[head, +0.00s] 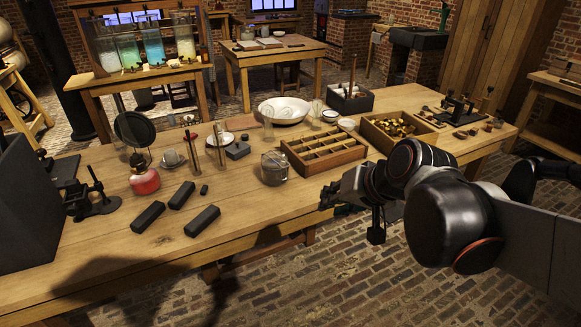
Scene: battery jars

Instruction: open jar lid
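A glass jar (274,172) with a greyish top stands upright near the front edge of the wooden workbench (110,258). Its top looks closed, but the lid's details are too small to tell. My gripper (326,196) is at the bench's front edge, to the right of the jar and a little nearer to me, apart from it. Its dark fingers are small and partly lost against the wood and floor, so I cannot tell whether they are open. Nothing visible hangs from it.
A compartmented wooden tray (323,150) stands just right of the jar. A crate of brass parts (400,130) is farther right. Several black blocks (202,221) and a red burner (144,180) are to the left. A white basin (284,110) is behind. The front-left bench top is clear.

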